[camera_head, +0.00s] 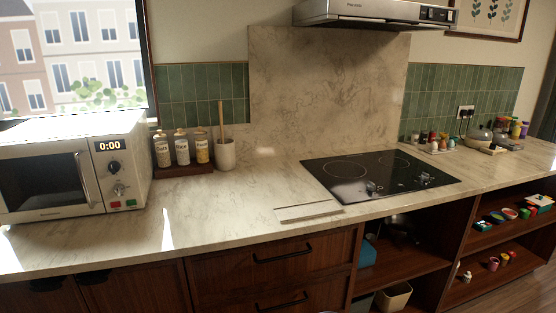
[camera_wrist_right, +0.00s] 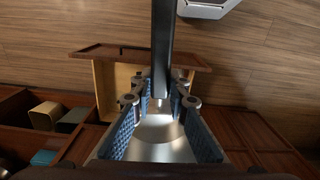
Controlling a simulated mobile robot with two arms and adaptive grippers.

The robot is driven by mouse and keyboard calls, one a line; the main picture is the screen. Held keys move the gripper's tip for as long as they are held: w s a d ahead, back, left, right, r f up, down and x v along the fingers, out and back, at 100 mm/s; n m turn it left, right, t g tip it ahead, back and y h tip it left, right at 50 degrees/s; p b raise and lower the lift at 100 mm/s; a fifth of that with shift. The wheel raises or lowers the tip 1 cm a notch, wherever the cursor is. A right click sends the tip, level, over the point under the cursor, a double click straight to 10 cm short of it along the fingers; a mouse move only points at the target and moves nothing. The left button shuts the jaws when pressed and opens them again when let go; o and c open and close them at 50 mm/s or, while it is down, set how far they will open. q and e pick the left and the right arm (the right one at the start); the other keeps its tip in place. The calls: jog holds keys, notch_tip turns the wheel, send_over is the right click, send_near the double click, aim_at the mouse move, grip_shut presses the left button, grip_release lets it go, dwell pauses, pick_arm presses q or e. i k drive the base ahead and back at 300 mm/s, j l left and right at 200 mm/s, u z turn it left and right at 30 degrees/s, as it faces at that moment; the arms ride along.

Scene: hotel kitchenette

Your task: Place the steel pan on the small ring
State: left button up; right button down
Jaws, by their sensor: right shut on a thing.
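The black cooktop (camera_head: 380,181) is set into the counter right of centre in the head view. Faint ring outlines show on its glass; which ring is the small one is hard to tell. No pan stands on it. In the right wrist view, the steel pan (camera_wrist_right: 160,133) shows as a shiny surface between the blue pads of my right gripper (camera_wrist_right: 160,148). A dark straight bar (camera_wrist_right: 163,45), apparently its handle, runs up the picture. My right gripper is shut on the pan; the exact contact is hard to see. My left gripper is in neither view.
An open wooden drawer (camera_wrist_right: 110,82) and open shelves with bins (camera_wrist_right: 46,115) show below the right gripper. On the counter are a microwave (camera_head: 70,170), a jar rack (camera_head: 183,168) and a pale flat board (camera_head: 308,210) before the cooktop. The hood (camera_head: 375,13) hangs above.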

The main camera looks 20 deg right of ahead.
aim_at(405, 160)
jog(key=l+u, duration=0.1)
jog(key=l, duration=1.5)
jog(key=l+u, duration=0.15)
jog(key=l, duration=0.65)
jog(key=k+l+u, duration=0.1)
jog(key=l, duration=0.65)
jog(key=k+l, duration=0.1)
jog(key=l, duration=0.7)
jog(key=u, duration=0.05)
